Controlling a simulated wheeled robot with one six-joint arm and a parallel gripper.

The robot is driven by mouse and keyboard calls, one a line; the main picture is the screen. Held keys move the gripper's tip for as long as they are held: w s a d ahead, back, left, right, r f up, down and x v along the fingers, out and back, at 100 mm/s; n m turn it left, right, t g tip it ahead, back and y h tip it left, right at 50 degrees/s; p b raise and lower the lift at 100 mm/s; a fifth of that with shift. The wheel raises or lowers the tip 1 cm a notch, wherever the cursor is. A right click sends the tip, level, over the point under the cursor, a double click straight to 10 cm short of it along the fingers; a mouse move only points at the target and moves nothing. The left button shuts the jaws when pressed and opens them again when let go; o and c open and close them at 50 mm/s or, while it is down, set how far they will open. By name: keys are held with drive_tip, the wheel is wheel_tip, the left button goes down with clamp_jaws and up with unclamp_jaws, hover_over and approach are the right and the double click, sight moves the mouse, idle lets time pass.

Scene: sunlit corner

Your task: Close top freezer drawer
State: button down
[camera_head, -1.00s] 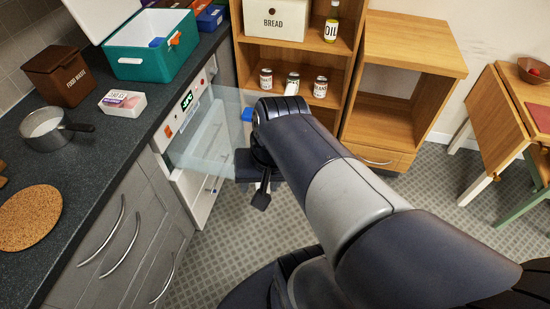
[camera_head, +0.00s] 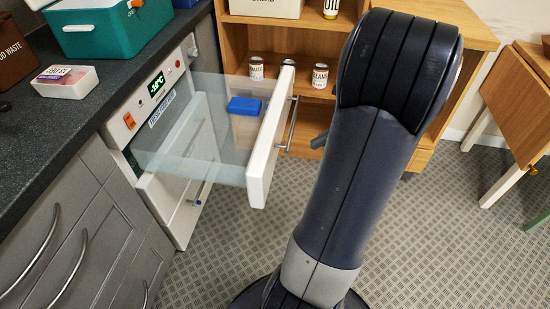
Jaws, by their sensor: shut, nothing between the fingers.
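The top freezer drawer (camera_head: 268,140) stands pulled well out from the freezer (camera_head: 150,100) under the counter. It has clear sides, a white front and a metal bar handle (camera_head: 290,125). A blue block (camera_head: 245,105) lies inside it. My gripper (camera_head: 321,139) is mostly hidden behind my arm; only a dark grey tip shows, just right of the handle, in front of the drawer's outer face. It is shut and holds nothing. I cannot tell whether it touches the handle. The lower freezer drawer (camera_head: 180,203) looks closed.
A wooden shelf unit (camera_head: 225,40) with several cans (camera_head: 257,68) stands behind the drawer. A green cool box (camera_head: 110,30) and a small white tub (camera_head: 66,82) are on the dark counter (camera_head: 50,125).

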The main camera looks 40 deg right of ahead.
drive_tip(key=d+f+m, duration=0.1)
drive_tip(key=b, duration=0.4)
approach(271, 158)
drive_tip(key=shift+s+x, duration=0.15)
drive_tip(key=shift+x, duration=1.3)
drive_tip(key=shift+s+x, duration=0.1)
drive_tip(key=shift+x, duration=1.4)
drive_tip(key=shift+a, duration=0.2)
drive_tip(key=shift+w+a, duration=0.3)
drive_tip(key=w+a+p, duration=1.1)
drive_tip(key=w+a, duration=1.4)
drive_tip(key=w, duration=0.5)
drive_tip(key=shift+a+p, duration=0.3)
drive_tip(key=shift+r+t, duration=0.15)
drive_tip(key=shift+t, duration=0.15)
